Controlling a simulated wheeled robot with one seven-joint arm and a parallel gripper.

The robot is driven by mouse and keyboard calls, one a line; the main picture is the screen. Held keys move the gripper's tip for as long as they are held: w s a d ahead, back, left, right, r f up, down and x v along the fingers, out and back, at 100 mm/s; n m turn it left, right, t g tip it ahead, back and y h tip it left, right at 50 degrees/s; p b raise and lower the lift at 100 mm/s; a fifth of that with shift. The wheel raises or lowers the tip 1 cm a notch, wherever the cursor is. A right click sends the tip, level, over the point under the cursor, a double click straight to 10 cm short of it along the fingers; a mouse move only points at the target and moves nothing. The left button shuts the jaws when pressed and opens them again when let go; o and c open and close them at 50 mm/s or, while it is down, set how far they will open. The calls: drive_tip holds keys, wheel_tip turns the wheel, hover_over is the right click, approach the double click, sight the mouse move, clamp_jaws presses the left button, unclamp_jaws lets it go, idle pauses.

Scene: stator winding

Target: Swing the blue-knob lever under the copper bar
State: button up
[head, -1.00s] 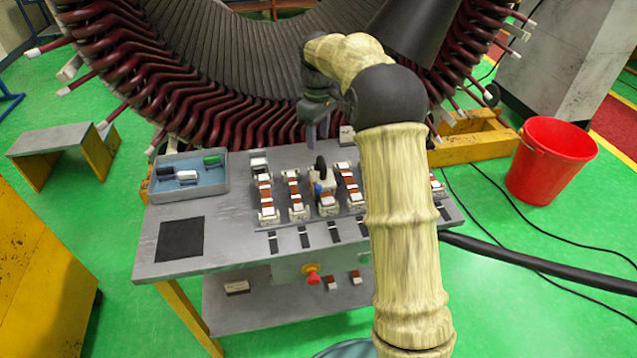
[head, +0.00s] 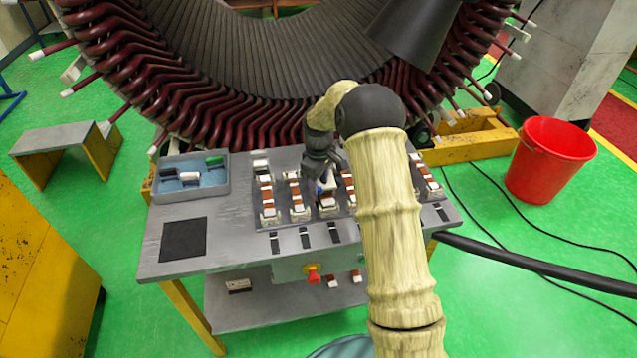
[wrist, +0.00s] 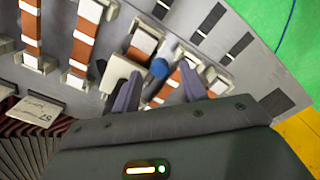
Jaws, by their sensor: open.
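The blue knob (wrist: 159,68) of the lever shows in the wrist view between the two fingers of my gripper (wrist: 158,92). The fingers are apart, one on each side of the knob; I cannot tell whether either touches it. In the head view my gripper (head: 322,190) is low over the middle fixture, and the knob is a small blue spot beside its fingertips. A copper bar (wrist: 168,84) lies right beside the knob, between white end blocks. The rest of the lever is partly hidden by the fingers.
Several similar copper bars (head: 266,192) in white blocks stand in a row on the grey table (head: 225,255). A blue-grey tray (head: 208,189) with small blocks is at the left, behind a dark square pad (head: 183,240). The large stator (head: 140,85) rises behind the table.

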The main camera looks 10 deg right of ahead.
drive_tip(key=shift+f, duration=0.7)
clamp_jaws()
